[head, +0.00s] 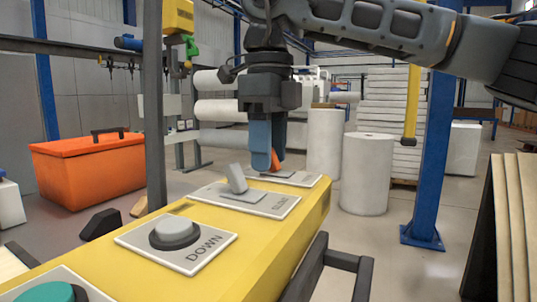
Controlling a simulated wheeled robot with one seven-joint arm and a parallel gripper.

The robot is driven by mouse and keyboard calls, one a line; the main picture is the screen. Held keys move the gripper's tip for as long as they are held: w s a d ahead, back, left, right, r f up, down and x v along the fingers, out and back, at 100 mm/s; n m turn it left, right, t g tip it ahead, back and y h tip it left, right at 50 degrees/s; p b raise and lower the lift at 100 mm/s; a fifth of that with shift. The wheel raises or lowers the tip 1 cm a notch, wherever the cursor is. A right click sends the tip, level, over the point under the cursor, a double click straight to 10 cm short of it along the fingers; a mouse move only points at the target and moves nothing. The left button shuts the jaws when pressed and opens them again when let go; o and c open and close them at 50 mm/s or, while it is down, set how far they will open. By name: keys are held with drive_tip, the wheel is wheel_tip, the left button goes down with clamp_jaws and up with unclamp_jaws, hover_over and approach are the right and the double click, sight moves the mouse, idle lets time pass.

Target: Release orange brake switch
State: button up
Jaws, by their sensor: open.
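The orange brake switch (277,163) is a small lever on a pale plate near the far end of the yellow control panel (250,236). It shows only in part, because my gripper hides some of it. My gripper (270,160) points down with blue fingers right at the orange lever. It is open. From this view I cannot tell whether a finger touches the lever or whether the lever stands between the fingers.
A grey lever (237,179) on its own plate is just nearer than the orange one. A grey DOWN button (174,233) and a teal button (50,293) are closer still. A dark frame (328,262) stands along the panel's right side. A grey post (153,110) rises to its left.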

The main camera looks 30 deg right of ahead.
drive_tip(key=shift+f, duration=0.3)
clamp_jaws()
idle(0.3)
